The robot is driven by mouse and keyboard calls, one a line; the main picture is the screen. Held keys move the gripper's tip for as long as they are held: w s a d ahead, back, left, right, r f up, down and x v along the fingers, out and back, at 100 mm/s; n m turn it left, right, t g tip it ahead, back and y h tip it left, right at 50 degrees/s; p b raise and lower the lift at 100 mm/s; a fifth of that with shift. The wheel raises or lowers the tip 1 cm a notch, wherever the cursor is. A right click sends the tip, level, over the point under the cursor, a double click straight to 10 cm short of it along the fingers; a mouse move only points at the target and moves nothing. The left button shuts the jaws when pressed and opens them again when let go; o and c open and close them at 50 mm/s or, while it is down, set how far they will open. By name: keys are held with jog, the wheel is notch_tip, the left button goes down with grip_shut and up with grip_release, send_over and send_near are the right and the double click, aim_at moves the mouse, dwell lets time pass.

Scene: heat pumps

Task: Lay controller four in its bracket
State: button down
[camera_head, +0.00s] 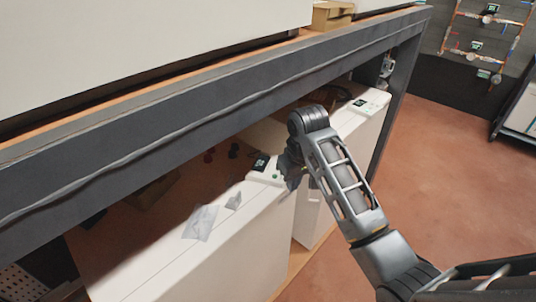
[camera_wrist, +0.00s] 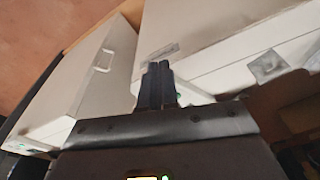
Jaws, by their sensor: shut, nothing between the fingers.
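A white controller with a dark lit screen (camera_head: 262,165) sits on the near white unit, right beside my gripper (camera_head: 288,172). A second controller (camera_head: 362,104) sits on the white unit farther back. I cannot read a number on either, so I cannot tell which is controller four. In the wrist view my gripper (camera_wrist: 155,84) has its dark fingers together and empty. A pale edge with a green spot (camera_wrist: 180,98) shows just behind them, mostly hidden. Two grey plates, one larger (camera_head: 200,222) and one smaller (camera_head: 233,201), are on the near unit; I cannot tell whether either is a bracket.
A dark grey beam (camera_head: 200,105) runs above the lower units, close over my arm. White units (camera_head: 190,265) stand below it with a narrow gap between them. A cardboard box (camera_head: 332,15) is on the upper shelf. The reddish floor (camera_head: 450,160) at right is clear.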

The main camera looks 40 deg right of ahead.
aim_at(267, 161)
jog(key=w+d, duration=0.1)
jog(key=w, duration=0.3)
jog(key=w+d, duration=0.2)
jog(key=w, duration=0.3)
jog(key=w+d, duration=0.1)
jog(key=w, duration=0.4)
jog(key=shift+d+p, duration=0.3)
jog(key=shift+p, duration=0.05)
jog(key=shift+s+a+f, duration=0.1)
jog(key=shift+s+f, duration=0.05)
jog(key=shift+f, duration=0.7)
